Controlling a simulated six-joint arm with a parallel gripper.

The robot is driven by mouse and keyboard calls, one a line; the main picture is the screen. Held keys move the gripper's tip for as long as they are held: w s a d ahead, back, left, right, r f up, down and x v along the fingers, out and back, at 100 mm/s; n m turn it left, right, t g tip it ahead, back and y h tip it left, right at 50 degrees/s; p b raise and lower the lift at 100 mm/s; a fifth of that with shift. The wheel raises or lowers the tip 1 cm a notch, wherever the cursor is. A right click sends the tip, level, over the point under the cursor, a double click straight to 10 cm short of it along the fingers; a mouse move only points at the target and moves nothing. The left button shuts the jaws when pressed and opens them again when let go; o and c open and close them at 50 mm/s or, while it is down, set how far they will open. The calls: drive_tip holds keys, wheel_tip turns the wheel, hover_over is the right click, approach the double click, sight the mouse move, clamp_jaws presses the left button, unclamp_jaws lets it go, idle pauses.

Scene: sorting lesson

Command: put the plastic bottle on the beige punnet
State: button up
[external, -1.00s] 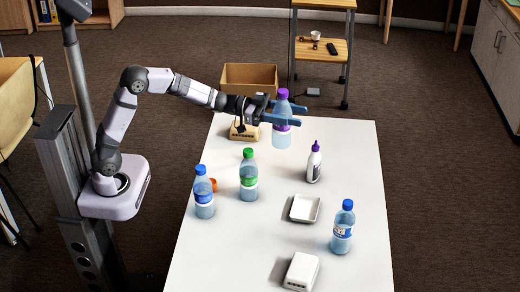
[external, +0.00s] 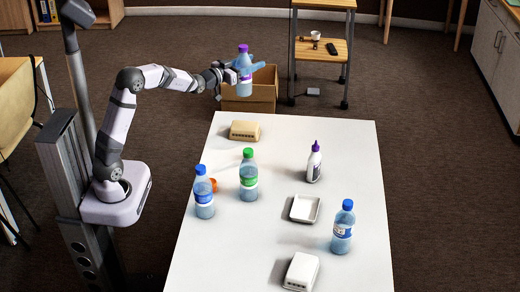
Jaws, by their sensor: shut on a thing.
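The bottle is upright and held in the air, above or beyond the far left end of the table; the exact depth is hard to tell. The beige punnet (external: 244,131) sits on the table's far left corner and looks upside down, with its slotted side facing the camera. In the picture the bottle's base shows a little above the punnet, apart from it.
On the white table (external: 265,255) stand a green-capped bottle (external: 249,175), two blue-capped bottles (external: 204,193) (external: 342,228) and a purple-tipped white bottle (external: 314,162). An orange item (external: 213,185), a white tray (external: 290,208) and a white punnet (external: 302,270) lie there. A cardboard box (external: 258,106) stands beyond.

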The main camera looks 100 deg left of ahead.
wheel_tip(320, 180, down, 11)
drive_tip(key=shift+f, duration=0.15)
idle(0.5)
drive_tip(key=shift+f, duration=1.85)
drive_tip(key=shift+f, duration=0.2)
drive_tip(key=o, duration=1)
drive_tip(key=shift+r, duration=0.1)
